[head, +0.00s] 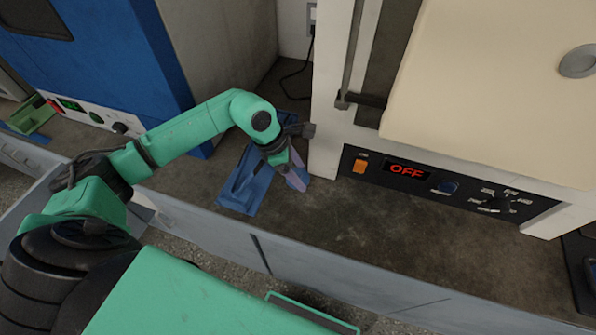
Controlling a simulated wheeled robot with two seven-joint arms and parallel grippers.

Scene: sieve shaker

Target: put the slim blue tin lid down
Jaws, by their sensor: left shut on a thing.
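My left gripper (289,164) reaches down over the bench near the front left corner of the cream-doored appliance. It is shut on the slim blue tin lid, small and partly hidden here; a thin purplish piece (292,184) shows at the fingertips. A flat blue holder (240,192) lies on the bench just left of and under the gripper. I cannot tell whether the lid touches the holder or the bench. My right gripper is not in view.
The appliance (450,70) stands to the right, its display reading OFF. A blue machine (115,60) stands at the back left, with a green object (30,117) beside it. The bench (370,215) is clear in front of the appliance, up to its front edge.

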